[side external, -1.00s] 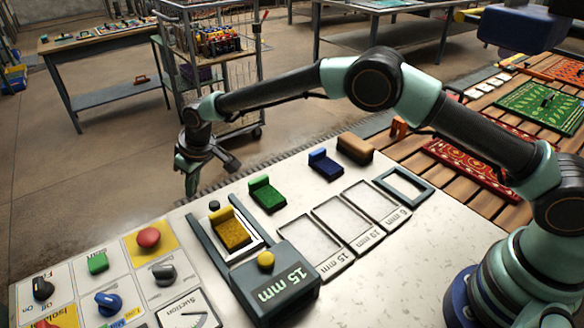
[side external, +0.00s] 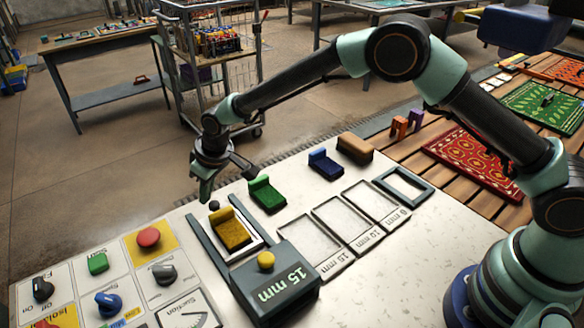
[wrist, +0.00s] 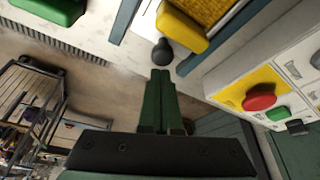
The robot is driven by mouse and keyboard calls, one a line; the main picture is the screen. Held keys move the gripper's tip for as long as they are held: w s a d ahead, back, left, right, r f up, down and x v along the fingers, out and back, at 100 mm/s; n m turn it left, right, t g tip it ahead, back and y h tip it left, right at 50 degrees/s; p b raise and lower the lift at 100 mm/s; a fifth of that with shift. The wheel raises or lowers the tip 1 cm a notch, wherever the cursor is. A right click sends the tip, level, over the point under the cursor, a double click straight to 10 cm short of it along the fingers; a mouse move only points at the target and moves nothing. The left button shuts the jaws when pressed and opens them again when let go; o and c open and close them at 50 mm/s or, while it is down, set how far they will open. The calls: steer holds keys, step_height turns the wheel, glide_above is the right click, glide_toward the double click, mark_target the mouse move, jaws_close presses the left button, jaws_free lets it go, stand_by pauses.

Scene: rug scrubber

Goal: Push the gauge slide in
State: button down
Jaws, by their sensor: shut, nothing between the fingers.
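The gauge (side external: 278,284) is a dark grey block marked "15 mm" with a yellow button (side external: 265,260) and two grey rails (side external: 205,245). A yellow slide block (side external: 232,232) sits between the rails in a white frame, and it also shows at the top of the wrist view (wrist: 182,26). A small dark round knob (side external: 214,205) stands at the far end of the yellow block, and it shows in the wrist view (wrist: 163,52). My gripper (side external: 205,198) is shut and empty, just beyond the knob; in the wrist view its fingertips (wrist: 160,76) point at the knob with a small gap visible.
Green (side external: 266,194), blue (side external: 325,163) and brown (side external: 355,147) blocks stand to the right. Empty outlined slots (side external: 338,218) lie in front of them. A control panel with a red button (side external: 148,237) and several knobs is at the left.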

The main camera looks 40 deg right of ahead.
steer(key=shift+y, duration=0.3)
steer(key=s, duration=1.4)
steer(key=shift+s, duration=0.35)
